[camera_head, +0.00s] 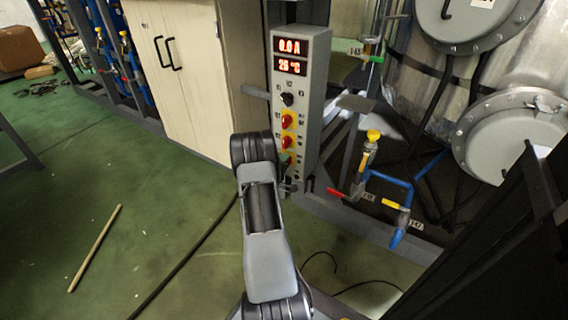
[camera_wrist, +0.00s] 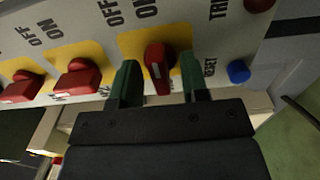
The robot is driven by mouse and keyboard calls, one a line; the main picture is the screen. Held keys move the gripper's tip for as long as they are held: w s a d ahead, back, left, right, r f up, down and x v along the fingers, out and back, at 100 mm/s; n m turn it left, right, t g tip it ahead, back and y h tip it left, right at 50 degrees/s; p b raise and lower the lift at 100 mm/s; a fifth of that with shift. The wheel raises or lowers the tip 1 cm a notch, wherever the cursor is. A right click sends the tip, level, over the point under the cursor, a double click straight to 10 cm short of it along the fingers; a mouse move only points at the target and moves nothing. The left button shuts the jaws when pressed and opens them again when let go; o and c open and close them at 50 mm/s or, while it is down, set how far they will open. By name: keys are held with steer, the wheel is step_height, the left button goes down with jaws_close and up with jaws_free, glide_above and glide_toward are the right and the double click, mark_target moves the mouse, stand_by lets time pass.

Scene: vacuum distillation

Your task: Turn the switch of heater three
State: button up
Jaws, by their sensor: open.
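In the wrist view, my gripper (camera_wrist: 160,80) is open, with one green finger on each side of a red rotary switch (camera_wrist: 158,60) on a yellow plate. Whether the fingers touch it I cannot tell. This switch is last in a row of red switches, nearest the blue reset button (camera_wrist: 238,72). Its handle stands roughly upright in the picture; OFF and ON are printed above it. Its heater number is not readable. In the head view, the grey control box (camera_head: 314,95) stands upright; my arm and gripper partly hide its lower switches.
Two more red switches, the nearer (camera_wrist: 77,78) and the farther (camera_wrist: 20,88), lie left of my gripper in the wrist view. Valves with blue pipes (camera_head: 390,180) stand right of the box. A cream cabinet (camera_head: 185,75) is on the left. A stick (camera_head: 95,248) lies on open green floor.

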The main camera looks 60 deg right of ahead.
steer(key=shift+c, duration=0.3)
jaws_close()
steer(key=shift+d, duration=0.2)
steer(key=shift+a, duration=0.15)
steer(key=shift+a+f+n, duration=0.1)
steer(key=shift+n, duration=1.4)
steer(key=shift+n+p, duration=1.1)
steer(key=shift+n, duration=6.3)
